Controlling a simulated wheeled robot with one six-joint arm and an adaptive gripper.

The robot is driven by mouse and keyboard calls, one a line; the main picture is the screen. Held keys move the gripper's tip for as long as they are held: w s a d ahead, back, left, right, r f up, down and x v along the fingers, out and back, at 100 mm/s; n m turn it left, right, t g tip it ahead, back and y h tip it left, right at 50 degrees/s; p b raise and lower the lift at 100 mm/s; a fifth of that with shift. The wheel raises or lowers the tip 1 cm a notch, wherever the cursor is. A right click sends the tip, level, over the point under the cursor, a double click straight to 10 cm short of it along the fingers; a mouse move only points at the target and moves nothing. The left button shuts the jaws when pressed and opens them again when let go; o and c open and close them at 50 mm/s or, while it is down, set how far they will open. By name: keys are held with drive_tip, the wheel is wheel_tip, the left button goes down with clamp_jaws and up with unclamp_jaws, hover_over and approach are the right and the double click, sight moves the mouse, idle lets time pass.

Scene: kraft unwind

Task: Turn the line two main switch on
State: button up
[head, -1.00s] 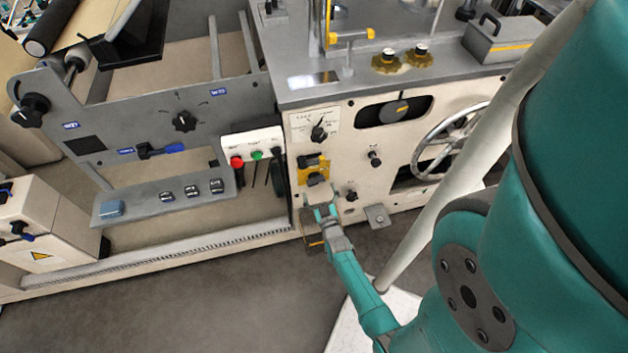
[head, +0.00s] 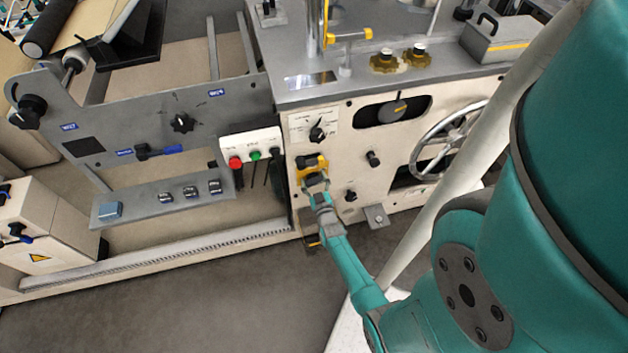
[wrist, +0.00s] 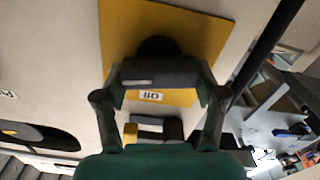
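The main switch (head: 312,164) is a dark rotary handle on a yellow plate, low on the left of the cream machine front. In the wrist view, the yellow plate (wrist: 205,40) carries a dark grey handle (wrist: 160,72) with a black hub behind it. A label reading "off" shows upside down below the handle. My gripper (head: 315,183) is at the switch, its fingers spread. In the wrist view, my gripper (wrist: 160,90) has one finger on each side of the handle. I cannot tell whether the fingers touch it. In the head view, my gripper partly hides the handle.
Above the switch is a black selector knob (head: 317,134). Smaller black knobs (head: 373,158) and a handwheel (head: 450,140) are to the right. A button box (head: 250,143) with red and green buttons is to the left. Open floor (head: 190,300) lies in front.

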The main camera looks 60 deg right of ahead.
drive_tip(key=shift+s+d+m, duration=0.1)
drive_tip(key=shift+m, duration=1.4)
drive_tip(key=o, duration=1.1)
drive_tip(key=shift+o, duration=0.2)
drive_tip(key=v, duration=1.2)
